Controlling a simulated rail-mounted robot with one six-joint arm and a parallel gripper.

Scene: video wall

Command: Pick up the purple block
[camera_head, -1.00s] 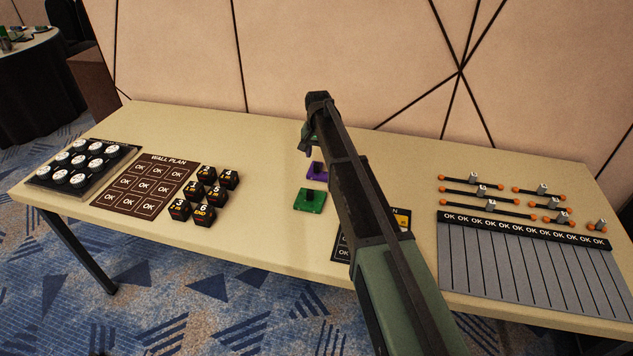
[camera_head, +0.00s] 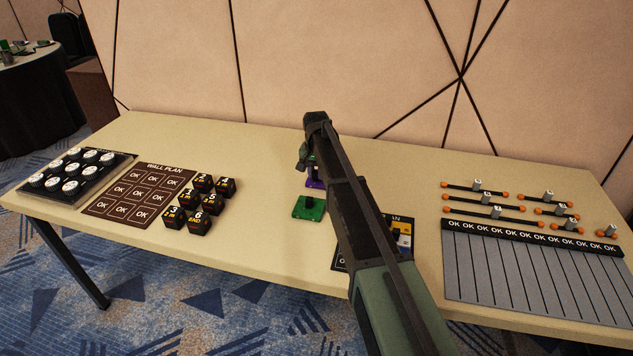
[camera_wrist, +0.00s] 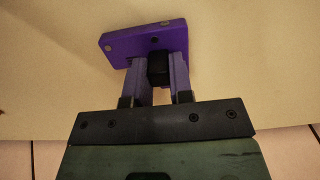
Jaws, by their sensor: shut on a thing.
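The purple block (camera_wrist: 140,42) is a flat plate with a black knob (camera_wrist: 157,70) standing on it. In the wrist view my gripper (camera_wrist: 160,68) has its two fingers on either side of the knob, shut on it. In the head view the purple block (camera_head: 314,183) is partly hidden behind my gripper and arm. It is on or very close to the table; I cannot tell whether it touches.
A green block (camera_head: 309,208) lies just in front of the purple one. Black numbered cubes (camera_head: 197,205) and the wall plan board (camera_head: 138,196) are to the left. A dark board (camera_head: 345,252) is partly behind my arm. Rods with orange ends (camera_head: 485,209) lie at right.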

